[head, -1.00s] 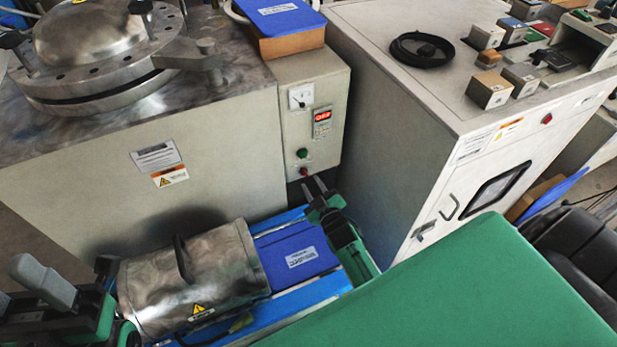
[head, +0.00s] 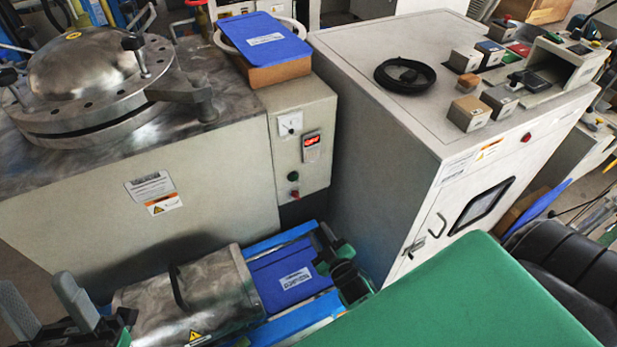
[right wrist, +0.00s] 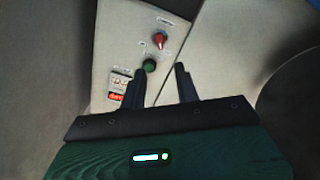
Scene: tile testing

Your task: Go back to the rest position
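My right gripper (head: 323,234) is in the lower middle of the head view, in front of the control box and above the right end of the blue bench. Its two dark fingers are apart with nothing between them; the right wrist view also shows this gap (right wrist: 160,76). Beyond the fingers in that view are the green button (right wrist: 150,65) and red knob (right wrist: 160,40) of the control panel. My left gripper (head: 40,296) is at the lower left corner of the head view. Its grey fingers stand apart and hold nothing visible; its base is partly cut off.
A metal cylinder (head: 215,290) and a blue case (head: 285,268) lie on the blue bench between my grippers. The steel-lidded machine (head: 95,185), control box (head: 290,150) and large cabinet (head: 370,170) stand close behind. Black cable (head: 405,76) lies on the cabinet.

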